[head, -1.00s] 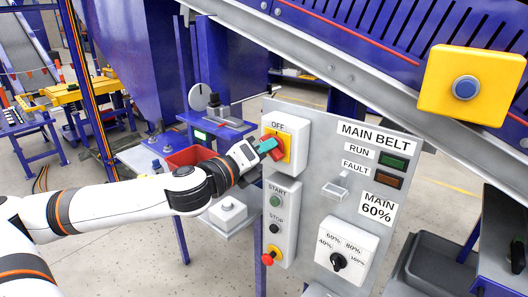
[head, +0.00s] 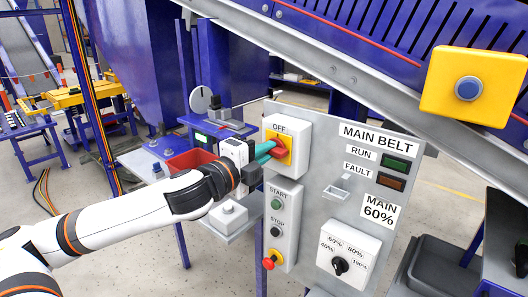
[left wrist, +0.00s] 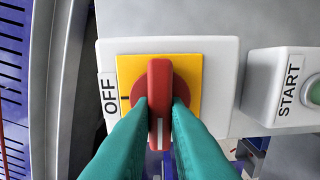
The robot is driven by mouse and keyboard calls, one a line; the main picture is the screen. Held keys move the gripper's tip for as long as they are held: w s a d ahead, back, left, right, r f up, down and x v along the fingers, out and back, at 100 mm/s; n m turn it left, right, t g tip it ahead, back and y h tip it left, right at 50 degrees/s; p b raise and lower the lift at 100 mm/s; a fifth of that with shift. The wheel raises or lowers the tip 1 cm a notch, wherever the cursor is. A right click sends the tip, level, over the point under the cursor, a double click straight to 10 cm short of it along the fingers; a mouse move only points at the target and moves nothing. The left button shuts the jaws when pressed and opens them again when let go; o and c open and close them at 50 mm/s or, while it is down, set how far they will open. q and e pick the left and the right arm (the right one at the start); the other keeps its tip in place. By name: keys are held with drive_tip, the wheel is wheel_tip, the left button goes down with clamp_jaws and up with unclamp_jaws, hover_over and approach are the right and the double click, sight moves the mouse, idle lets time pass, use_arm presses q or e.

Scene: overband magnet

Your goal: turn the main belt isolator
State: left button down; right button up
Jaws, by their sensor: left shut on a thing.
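The main belt isolator is a red handle (left wrist: 159,85) on a yellow plate (left wrist: 190,70), on a pale box (head: 299,130) labelled OFF. It sits at the top left of the grey control panel (head: 335,205). In the left wrist view the handle lies crosswise to the black tick beside OFF, its white mark at the lower end. My left gripper (head: 267,152) is shut on the handle; its teal fingers (left wrist: 159,108) flank it on both sides. In the head view the fingers partly hide the handle. My right gripper is not in view.
Below the isolator is a box with START and STOP buttons and a red button (head: 268,262). A speed selector (head: 340,264) sits lower right on the panel. A red bin (head: 190,160) stands behind my left arm.

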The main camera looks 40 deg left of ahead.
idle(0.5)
use_arm(q)
drive_tip(key=c, duration=1.4)
unclamp_jaws()
drive_tip(key=shift+w+d, duration=0.1)
drive_tip(key=shift+w, duration=0.05)
drive_tip(key=shift+c, duration=0.2)
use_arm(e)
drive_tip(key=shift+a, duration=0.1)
